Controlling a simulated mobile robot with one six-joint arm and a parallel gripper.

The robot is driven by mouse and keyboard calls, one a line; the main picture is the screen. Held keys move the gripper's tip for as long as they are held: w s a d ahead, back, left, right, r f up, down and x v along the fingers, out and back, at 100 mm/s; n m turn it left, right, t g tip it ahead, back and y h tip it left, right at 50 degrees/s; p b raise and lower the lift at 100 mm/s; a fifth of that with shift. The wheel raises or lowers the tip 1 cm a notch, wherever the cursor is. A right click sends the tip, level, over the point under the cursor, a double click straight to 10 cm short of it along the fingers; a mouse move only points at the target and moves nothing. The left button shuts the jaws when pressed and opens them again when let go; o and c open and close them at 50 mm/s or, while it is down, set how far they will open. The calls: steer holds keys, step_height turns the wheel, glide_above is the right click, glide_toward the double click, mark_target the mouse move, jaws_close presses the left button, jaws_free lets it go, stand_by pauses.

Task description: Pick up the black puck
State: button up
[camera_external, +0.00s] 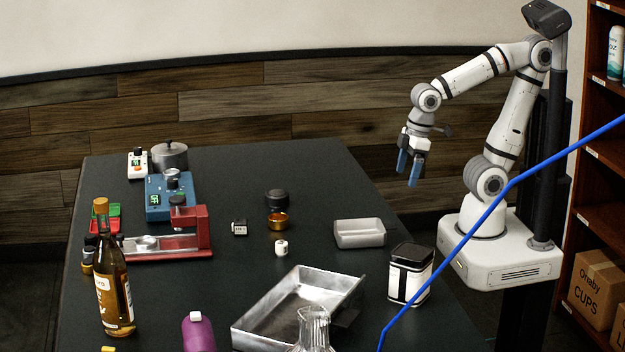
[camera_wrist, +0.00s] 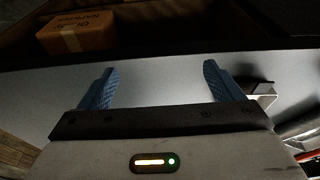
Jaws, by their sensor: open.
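A short black cylinder (camera_external: 277,200), which looks like the black puck, stands on the dark table in the external view. It is just behind a brass-coloured ring or cup (camera_external: 278,221). My gripper (camera_external: 409,173) is up in the air to the right of it, beyond the table's right edge, with blue fingers pointing down. In the wrist view my gripper (camera_wrist: 161,82) is open and empty, with a pale surface behind its fingers. The black puck does not clearly show in the wrist view.
A metal tray (camera_external: 359,233), a black-and-white canister (camera_external: 408,280) and a larger metal pan (camera_external: 262,327) stand on the right side. A red press (camera_external: 200,232), blue device (camera_external: 157,205) and bottle (camera_external: 114,290) stand left. A blue bar crosses the lower right foreground.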

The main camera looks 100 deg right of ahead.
steer(key=w+r+p, duration=0.1)
steer(key=w+r, duration=0.3)
steer(key=w, duration=0.3)
steer(key=n+g+p, duration=0.3)
steer(key=p, duration=0.2)
glide_above(276, 193)
steer(key=shift+d+f, duration=0.25)
steer(key=shift+f, duration=0.8)
steer(key=shift+w+f, duration=0.2)
steer(key=shift+f, duration=0.4)
steer(key=f, duration=0.3)
steer(key=f+p, duration=0.1)
steer(key=f, duration=0.3)
steer(key=shift+s+a, duration=0.1)
steer(key=shift+s, duration=0.1)
